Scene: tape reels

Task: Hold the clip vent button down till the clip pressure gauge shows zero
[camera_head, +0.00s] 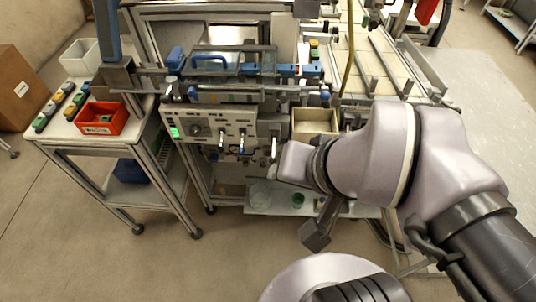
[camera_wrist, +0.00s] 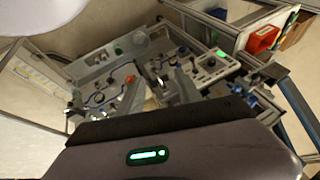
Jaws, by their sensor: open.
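The machine's grey control panel (camera_head: 217,129) stands left of my arm in the head view, with a lit green display, a round dark dial (camera_head: 197,130) and small levers. In the wrist view, a grey panel (camera_wrist: 103,72) with blue tubing and small round fittings lies beyond my fingers. I cannot tell which part is the clip vent button or the clip pressure gauge; no reading is legible. My gripper (camera_wrist: 160,92) is open and empty in the wrist view, its two fingers apart and pointing toward the panels. In the head view its fingers are not clearly distinguishable.
An open tan tray (camera_head: 315,121) is beside the panel. A low shelf (camera_head: 262,208) holds small containers. Floor in front is clear.

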